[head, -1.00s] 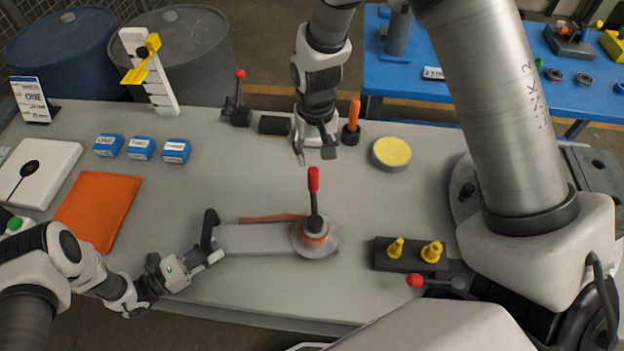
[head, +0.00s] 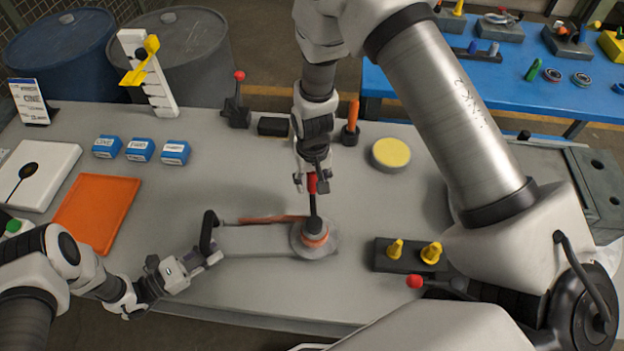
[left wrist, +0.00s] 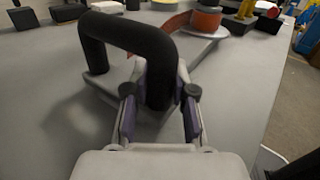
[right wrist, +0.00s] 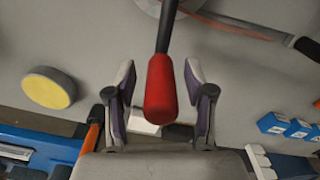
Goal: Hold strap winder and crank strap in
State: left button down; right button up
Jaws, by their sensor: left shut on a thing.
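The strap winder is a grey plate (head: 262,241) with a round spool (head: 315,241) at its right end, an orange strap (head: 268,219) and a black handle (head: 208,231) at its left end. My left gripper (head: 212,256) is shut on the black handle, which stands between its fingers in the left wrist view (left wrist: 160,85). The crank rises from the spool and ends in a red knob (head: 312,184). My right gripper (head: 311,186) is open around the red knob; in the right wrist view the knob (right wrist: 161,88) sits between the fingers with gaps on both sides.
A block with yellow pegs (head: 409,254) and a red-knobbed lever (head: 416,281) stand right of the winder. A yellow-topped disc (head: 391,154), an orange-handled tool (head: 353,122) and a black block (head: 273,126) stand behind. An orange mat (head: 97,213) and blue blocks (head: 140,148) lie left.

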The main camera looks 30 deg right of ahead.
grip_shut()
jog(key=shift+d, duration=0.1)
jog(key=s+d+m, duration=0.5)
jog(key=s+m, duration=0.2)
jog(key=m, duration=0.2)
jog(key=shift+s, duration=0.4)
dwell(0.4)
dwell(0.3)
dwell(0.9)
jog(key=shift+o, duration=0.4)
grip_release()
jog(key=shift+a, duration=0.1)
